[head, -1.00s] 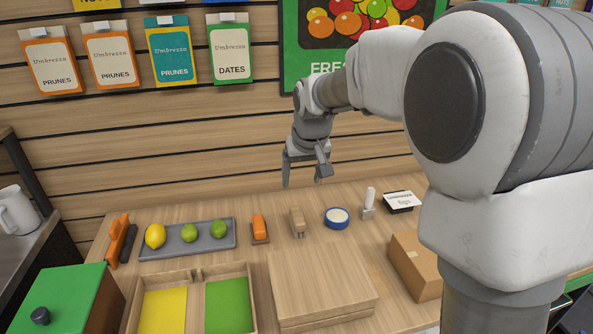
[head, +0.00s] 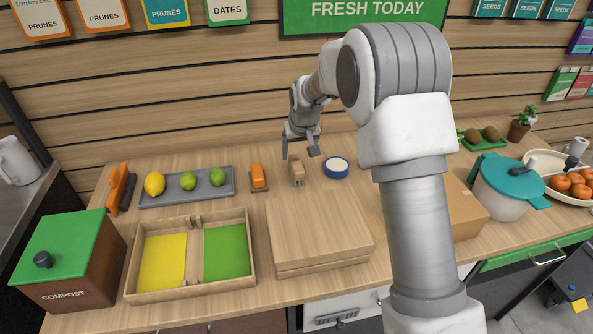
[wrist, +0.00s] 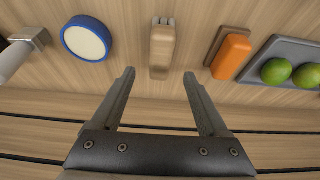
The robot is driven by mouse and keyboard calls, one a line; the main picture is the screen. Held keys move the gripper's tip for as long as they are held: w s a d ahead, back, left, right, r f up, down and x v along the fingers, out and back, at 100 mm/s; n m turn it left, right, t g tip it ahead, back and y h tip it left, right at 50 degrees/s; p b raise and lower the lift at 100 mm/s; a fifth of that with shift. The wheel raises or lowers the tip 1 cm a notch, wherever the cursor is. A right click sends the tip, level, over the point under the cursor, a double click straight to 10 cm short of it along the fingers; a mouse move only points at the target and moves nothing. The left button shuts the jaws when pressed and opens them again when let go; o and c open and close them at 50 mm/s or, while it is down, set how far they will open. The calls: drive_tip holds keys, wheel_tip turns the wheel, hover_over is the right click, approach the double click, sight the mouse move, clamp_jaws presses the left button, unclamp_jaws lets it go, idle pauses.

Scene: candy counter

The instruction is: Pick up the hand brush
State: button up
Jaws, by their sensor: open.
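I cannot tell for sure which item is the hand brush. A small tan wooden piece (head: 296,170) with grey prongs at one end lies on the counter; in the wrist view (wrist: 162,50) it lies in line with the gap between my fingers. An orange block on a brown base (head: 258,176) lies to its left, and in the wrist view (wrist: 232,55) to its right. An orange piece with a dark part (head: 121,188) is at the far left. My gripper (head: 299,156) is open and empty, above and behind the wooden piece; the wrist view shows both fingers (wrist: 159,76) apart.
A blue-rimmed round dish (head: 336,168) is right of the wooden piece. A grey tray (head: 205,198) with a lemon and limes is to the left. A wooden box (head: 320,228) stands in front. A teal-lidded pot (head: 504,183) is at the right. The slatted wall is close behind my gripper.

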sight(297, 163)
drive_tip(key=shift+x, duration=3.05)
drive_tip(key=shift+s, duration=0.15)
drive_tip(key=shift+f+b, duration=0.3)
clamp_jaws()
